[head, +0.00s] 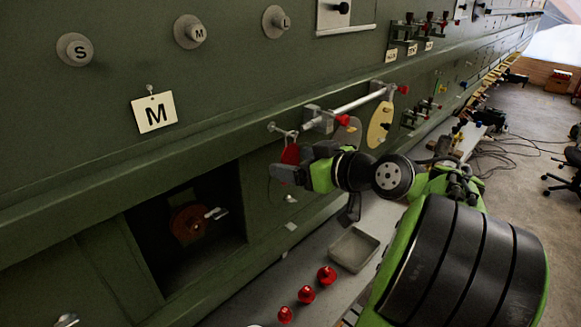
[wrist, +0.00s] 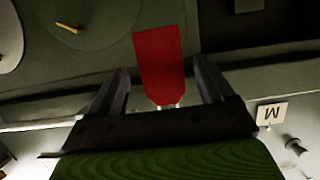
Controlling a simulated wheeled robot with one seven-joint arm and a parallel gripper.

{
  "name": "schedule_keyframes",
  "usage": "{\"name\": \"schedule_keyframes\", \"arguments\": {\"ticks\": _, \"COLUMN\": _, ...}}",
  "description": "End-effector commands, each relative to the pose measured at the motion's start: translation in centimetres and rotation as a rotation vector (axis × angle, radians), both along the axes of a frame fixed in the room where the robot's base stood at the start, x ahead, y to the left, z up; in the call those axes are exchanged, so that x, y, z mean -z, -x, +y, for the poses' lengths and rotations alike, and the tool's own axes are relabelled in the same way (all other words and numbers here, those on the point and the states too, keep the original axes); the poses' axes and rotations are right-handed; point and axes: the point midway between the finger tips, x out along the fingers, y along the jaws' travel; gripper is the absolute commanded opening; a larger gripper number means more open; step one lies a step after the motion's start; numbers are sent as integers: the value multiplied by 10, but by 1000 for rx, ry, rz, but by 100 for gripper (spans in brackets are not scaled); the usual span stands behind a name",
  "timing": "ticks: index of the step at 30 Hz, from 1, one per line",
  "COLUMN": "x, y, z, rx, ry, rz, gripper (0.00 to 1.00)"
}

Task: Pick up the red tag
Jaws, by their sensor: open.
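The red tag (wrist: 160,62) hangs in front of the green panel and lies between my two fingers in the wrist view, its narrow end towards the palm. In the head view the red tag (head: 290,154) hangs below a small hook on the panel, partly hidden by my gripper. My gripper (wrist: 160,85) is open, with one finger on each side of the tag and a visible gap on both sides. In the head view my gripper (head: 283,172) is up close to the panel at the tag.
A metal rail with red-tipped clamps (head: 345,108) runs just right of the tag. A square opening with a valve handle (head: 215,213) lies below left. A grey tray (head: 353,250) and red knobs (head: 306,294) sit on the ledge below.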

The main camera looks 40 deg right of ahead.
Motion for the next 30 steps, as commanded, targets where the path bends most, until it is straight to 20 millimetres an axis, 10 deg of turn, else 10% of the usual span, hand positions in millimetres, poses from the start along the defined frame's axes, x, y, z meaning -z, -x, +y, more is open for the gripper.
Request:
{"name": "schedule_keyframes", "arguments": {"ticks": 13, "x": 12, "y": -35, "z": 3, "rx": 1, "ry": 0, "rz": 0, "gripper": 81}}
{"name": "schedule_keyframes", "arguments": {"ticks": 24, "x": 12, "y": -35, "z": 3, "rx": 1, "ry": 0, "rz": 1, "gripper": 26}}
{"name": "schedule_keyframes", "arguments": {"ticks": 30, "x": 11, "y": -35, "z": 3, "rx": 1, "ry": 0, "rz": 1, "gripper": 26}}
